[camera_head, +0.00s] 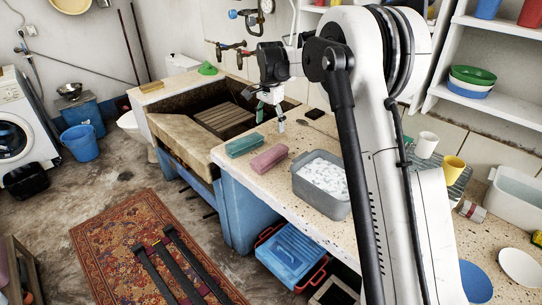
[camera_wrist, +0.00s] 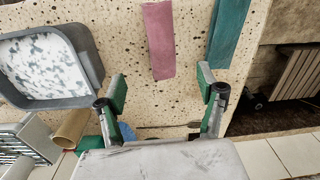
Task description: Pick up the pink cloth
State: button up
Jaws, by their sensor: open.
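The pink cloth (camera_head: 268,159) lies folded into a long block on the speckled stone counter, between a teal cloth (camera_head: 244,145) and a grey basin. In the wrist view the pink cloth (camera_wrist: 159,40) is at the upper middle, beyond the fingertips, with the teal cloth (camera_wrist: 229,30) to its right. My gripper (camera_head: 270,118) is above the counter near the trough, behind the cloths in the head view. In the wrist view my gripper (camera_wrist: 161,92) has its two green-padded fingers wide apart with nothing between them. The pink cloth is apart from the fingers.
A grey basin (camera_head: 350,203) with white, foamy-looking contents stands just right of the pink cloth. The stone trough (camera_head: 182,136) is left of the counter. Cups, including a yellow cup (camera_head: 452,168), and a white tub (camera_head: 519,199) stand at the right.

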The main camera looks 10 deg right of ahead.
aim_at(270, 153)
jog(key=shift+m, duration=0.3)
jog(key=f, duration=0.3)
jog(key=w+f, duration=0.1)
jog(key=f, duration=0.6)
jog(key=shift+w+d+f, duration=0.1)
jog(key=shift+w+f, duration=0.05)
jog(key=shift+w, duration=0.15)
jog(key=shift+s+f, duration=0.15)
jog(key=shift+f, duration=1.25)
jog(key=shift+s+f, duration=0.15)
jog(key=shift+f, duration=1.2)
jog(key=shift+c, duration=0.5)
jog(key=c, duration=1.3)
jog(key=shift+o, duration=0.2)
jog(key=shift+r, duration=0.1)
